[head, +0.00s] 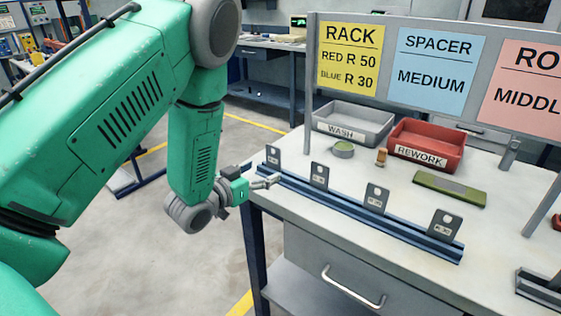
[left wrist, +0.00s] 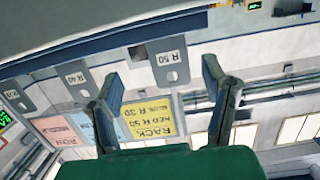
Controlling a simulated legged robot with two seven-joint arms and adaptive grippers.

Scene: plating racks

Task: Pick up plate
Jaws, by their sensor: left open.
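Several small grey plates with a hole and a label stand upright along a blue rail (head: 345,208) on the bench. The leftmost plate (head: 273,158) is nearest my left gripper (head: 265,183), which is open and empty at the rail's left end, just in front of that plate. In the left wrist view, a plate marked R 50 (left wrist: 172,64) appears between the spread fingers of the left gripper (left wrist: 161,72); I cannot tell whether it is past the fingertips. A plate marked R 40 (left wrist: 77,80) hangs beside it in that tilted view. My right gripper is not seen.
A grey WASH tray (head: 352,123) and a red REWORK tray (head: 427,143) stand behind the rail. A green flat item (head: 449,189) and a small round item (head: 343,149) lie on the bench (head: 300,205). A sign board (head: 400,22) rises above on posts.

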